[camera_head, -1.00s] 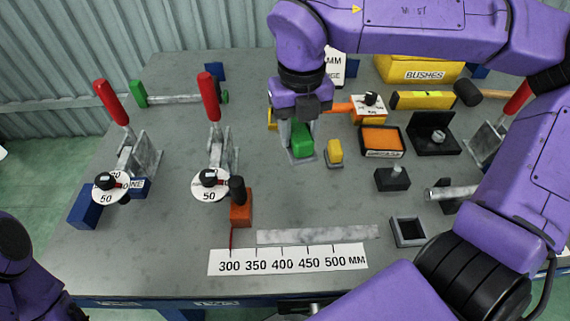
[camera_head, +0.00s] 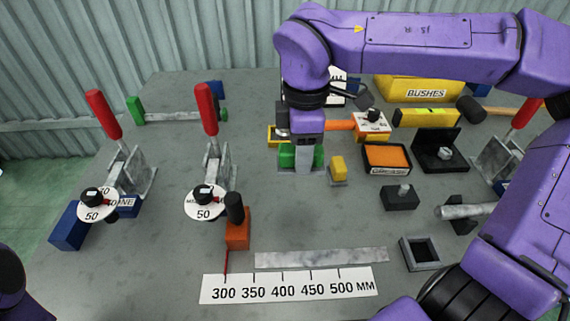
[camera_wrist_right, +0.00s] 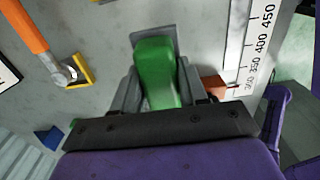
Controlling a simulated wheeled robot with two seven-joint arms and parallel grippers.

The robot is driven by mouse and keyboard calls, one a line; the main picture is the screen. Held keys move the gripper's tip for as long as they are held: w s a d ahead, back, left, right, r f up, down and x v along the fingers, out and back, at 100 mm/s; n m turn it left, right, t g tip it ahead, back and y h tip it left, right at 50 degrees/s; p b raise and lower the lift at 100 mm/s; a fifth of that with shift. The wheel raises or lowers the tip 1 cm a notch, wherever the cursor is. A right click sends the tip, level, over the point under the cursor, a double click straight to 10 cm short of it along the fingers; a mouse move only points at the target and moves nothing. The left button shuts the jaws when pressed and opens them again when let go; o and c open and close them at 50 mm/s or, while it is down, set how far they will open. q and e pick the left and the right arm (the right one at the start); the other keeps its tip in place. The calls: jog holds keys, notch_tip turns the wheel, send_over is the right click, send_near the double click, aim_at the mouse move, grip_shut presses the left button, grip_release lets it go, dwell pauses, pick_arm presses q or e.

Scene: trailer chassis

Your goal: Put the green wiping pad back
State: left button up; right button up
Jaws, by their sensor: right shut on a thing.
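The green wiping pad (camera_head: 287,157) sits at the middle of the bench, left of a small yellow block. My right gripper (camera_head: 303,160) comes down over it from above and is shut on it; a grey finger hides the pad's middle in the head view. In the right wrist view the pad (camera_wrist_right: 157,70) lies between the two fingers of the gripper (camera_wrist_right: 156,88). A grey plate (camera_wrist_right: 155,33) shows around the pad's far end; I cannot tell whether the pad touches it. My left gripper is out of view.
A yellow block (camera_head: 338,167) on its own small plate stands close on the right. An orange-handled tool (camera_wrist_right: 35,40) lies close by. An orange tray (camera_head: 387,157) and dark blocks stand further right. A red-handled clamp (camera_head: 209,110) stands left. Bare bench lies in front of the pad.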

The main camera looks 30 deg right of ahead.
jog(key=w+f, duration=0.6)
jog(key=shift+w+d+f, duration=0.2)
jog(key=shift+w, duration=0.1)
notch_tip(320, 180, down, 3)
jog(key=shift+w+r, duration=0.1)
jog(key=shift+w, duration=0.05)
jog(key=shift+f, duration=0.35)
jog(key=shift+f, duration=0.25)
jog(key=o, duration=1)
notch_tip(320, 180, up, 13)
jog(key=shift+f+p, duration=0.2)
jog(key=shift+p, duration=0.25)
